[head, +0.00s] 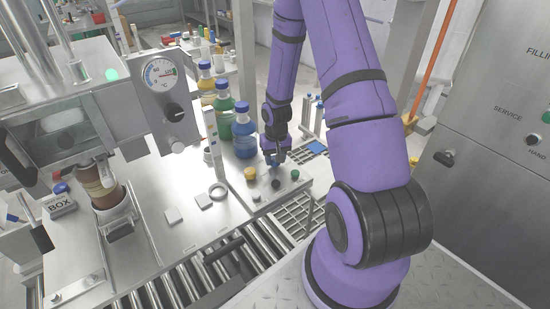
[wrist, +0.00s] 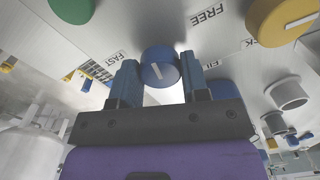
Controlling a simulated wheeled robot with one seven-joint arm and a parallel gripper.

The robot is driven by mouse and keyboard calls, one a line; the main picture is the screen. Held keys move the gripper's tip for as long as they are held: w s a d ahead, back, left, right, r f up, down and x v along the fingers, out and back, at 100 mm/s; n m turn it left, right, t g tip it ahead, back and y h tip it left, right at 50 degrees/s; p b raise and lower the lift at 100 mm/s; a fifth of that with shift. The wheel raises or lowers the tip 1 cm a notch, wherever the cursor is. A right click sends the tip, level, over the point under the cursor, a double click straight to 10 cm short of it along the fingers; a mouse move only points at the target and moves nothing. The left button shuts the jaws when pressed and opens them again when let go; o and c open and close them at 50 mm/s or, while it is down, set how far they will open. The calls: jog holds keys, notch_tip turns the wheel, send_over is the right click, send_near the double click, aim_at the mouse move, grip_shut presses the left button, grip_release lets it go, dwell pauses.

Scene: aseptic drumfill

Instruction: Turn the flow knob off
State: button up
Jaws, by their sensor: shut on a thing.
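A round blue knob (wrist: 160,68) with a white pointer line sits on a metal panel in the wrist view. The line is near upright in the picture, slightly tilted. My gripper (wrist: 160,82) has its two blue fingers on either side of the knob and is shut on it. In the head view my gripper (head: 275,157) reaches down to the panel at the table's right end, hiding the blue knob. No label reading "flow" shows, so I cannot tell from lettering that this is the flow knob.
A yellow knob (head: 250,173), a black knob (head: 275,184) and a green knob (head: 294,174) stand close to my gripper. Blue-capped bottles (head: 244,132) stand behind left. A gauge box (head: 162,85) is further left. A roller conveyor (head: 190,275) runs along the front.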

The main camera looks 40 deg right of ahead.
jog(key=shift+n, duration=1.1)
jog(key=o, duration=0.9)
jog(key=r, duration=0.9)
jog(key=shift+d+r, duration=0.15)
jog(key=shift+d, duration=0.05)
jog(key=shift+r, duration=0.75)
